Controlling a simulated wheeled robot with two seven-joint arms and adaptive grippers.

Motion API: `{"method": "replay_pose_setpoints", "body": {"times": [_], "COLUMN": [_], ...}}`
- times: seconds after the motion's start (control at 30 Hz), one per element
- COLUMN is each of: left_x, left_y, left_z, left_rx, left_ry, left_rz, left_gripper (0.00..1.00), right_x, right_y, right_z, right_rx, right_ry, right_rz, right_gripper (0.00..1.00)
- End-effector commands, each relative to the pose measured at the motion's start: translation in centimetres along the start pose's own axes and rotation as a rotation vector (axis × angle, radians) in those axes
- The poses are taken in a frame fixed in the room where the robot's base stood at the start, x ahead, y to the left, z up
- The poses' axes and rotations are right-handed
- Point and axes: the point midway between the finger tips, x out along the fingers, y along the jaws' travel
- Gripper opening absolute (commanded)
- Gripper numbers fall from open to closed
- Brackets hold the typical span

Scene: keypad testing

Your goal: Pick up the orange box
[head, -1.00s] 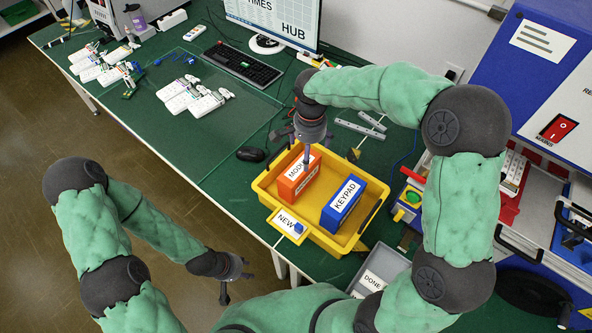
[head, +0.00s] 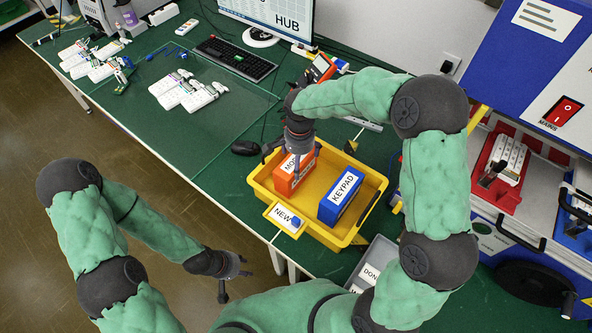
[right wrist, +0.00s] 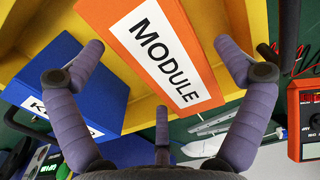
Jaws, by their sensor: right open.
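The orange box (head: 290,178), labelled MODULE, stands in the left part of a yellow tray (head: 259,184). My right gripper (head: 291,152) is over the top of this box and partly hides it. In the right wrist view the orange box (right wrist: 180,82) lies beyond the spread fingers of the right gripper (right wrist: 160,62), which is open and empty. Contact with the box cannot be told. My left gripper (head: 234,281) hangs beyond the table's front edge, away from the tray, with its fingers apart and nothing between them.
A blue KEYPAD box (head: 341,198) stands in the tray to the right of the orange box. A grey DONE bin (head: 380,252) is at the front right. A mouse (head: 245,148), keyboard (head: 236,58) and white devices (head: 185,92) lie to the left. A blue machine (head: 480,60) stands right.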

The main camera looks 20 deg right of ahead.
Motion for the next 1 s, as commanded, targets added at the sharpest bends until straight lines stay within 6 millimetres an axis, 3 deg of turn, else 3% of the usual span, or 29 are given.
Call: {"method": "replay_pose_setpoints", "body": {"times": [0.1,0.33,0.6,0.87,1.0], "left_x": [0.4,0.3,0.3,0.3,-0.2], "left_y": [-0.1,-0.1,-0.1,-0.1,0.1], "left_z": [0.0,0.0,0.0,0.0,0.0], "left_rx": [0.000,0.000,0.000,0.000,0.000], "left_ry": [0.000,0.000,0.000,0.000,0.000], "left_rz": [0.000,0.000,0.000,0.000,0.000], "left_gripper": [0.40,0.40,0.40,0.40,0.40], "right_x": [1.4,1.4,1.4,1.2,-0.4], "right_y": [0.0,0.0,0.0,0.0,-0.1], "right_z": [0.0,0.0,0.0,0.0,-0.1], "right_rx": [0.000,0.000,0.000,0.000,0.001], "right_ry": [-0.001,0.000,0.000,0.000,0.002], "right_rz": [0.001,-0.001,0.000,-0.001,-0.003], "right_gripper": [1.00,1.00,0.24,0.23,0.23]}}
